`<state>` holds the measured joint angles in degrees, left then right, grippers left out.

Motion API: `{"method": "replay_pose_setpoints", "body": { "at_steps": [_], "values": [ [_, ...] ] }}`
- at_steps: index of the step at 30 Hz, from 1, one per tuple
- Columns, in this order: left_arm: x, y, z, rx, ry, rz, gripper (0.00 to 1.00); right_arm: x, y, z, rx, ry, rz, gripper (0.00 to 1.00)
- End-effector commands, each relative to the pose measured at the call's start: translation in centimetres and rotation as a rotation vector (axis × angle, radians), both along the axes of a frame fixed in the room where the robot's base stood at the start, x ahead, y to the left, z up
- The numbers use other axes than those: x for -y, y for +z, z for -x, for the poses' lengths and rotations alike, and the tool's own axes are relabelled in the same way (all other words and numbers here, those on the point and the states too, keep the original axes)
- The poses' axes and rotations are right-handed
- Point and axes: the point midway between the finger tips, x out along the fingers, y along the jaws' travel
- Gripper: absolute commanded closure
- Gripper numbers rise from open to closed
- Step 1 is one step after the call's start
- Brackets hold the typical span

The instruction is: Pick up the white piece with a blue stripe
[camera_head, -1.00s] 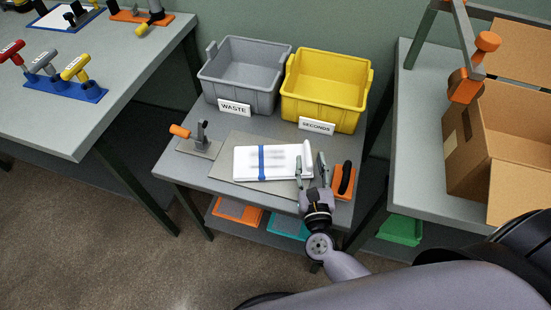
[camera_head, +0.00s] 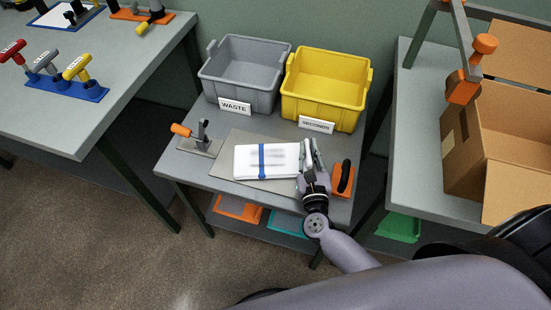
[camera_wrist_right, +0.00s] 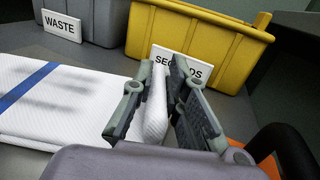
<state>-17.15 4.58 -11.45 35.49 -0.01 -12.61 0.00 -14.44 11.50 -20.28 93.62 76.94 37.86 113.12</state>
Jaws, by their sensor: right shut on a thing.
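The white piece with a blue stripe (camera_head: 247,161) lies flat on a grey board on the small table; it also shows at the left of the right wrist view (camera_wrist_right: 70,104). Its blue stripe (camera_head: 262,161) crosses it near the middle. My right gripper (camera_head: 309,154) is at the piece's right end. In the right wrist view, my right gripper (camera_wrist_right: 168,92) is shut on the rolled white right edge (camera_wrist_right: 155,104) of the piece, which sits between the two fingers. My left gripper is not in view.
A grey WASTE bin (camera_head: 245,77) and a yellow SECONDS bin (camera_head: 325,90) stand behind the board (camera_head: 222,183). An orange clamp (camera_head: 198,139) is at the left, and an orange block with a black handle (camera_head: 343,180) is close right of my gripper. A cardboard box (camera_head: 470,150) stands on the right table.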

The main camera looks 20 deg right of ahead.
Motion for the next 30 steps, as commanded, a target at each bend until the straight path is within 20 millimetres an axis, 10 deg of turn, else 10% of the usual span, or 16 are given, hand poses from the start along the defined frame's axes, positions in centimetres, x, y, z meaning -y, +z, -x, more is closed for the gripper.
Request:
{"method": "replay_pose_setpoints", "body": {
  "at_steps": [20, 30],
  "values": [
    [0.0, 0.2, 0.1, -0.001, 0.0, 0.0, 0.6, 0.0, 0.5, 0.0, 0.001, 0.0, -0.002, 1.0],
    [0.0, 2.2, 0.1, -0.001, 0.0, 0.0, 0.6, 0.0, 7.0, 0.1, 0.005, -0.002, -0.006, 1.0]
  ]
}}
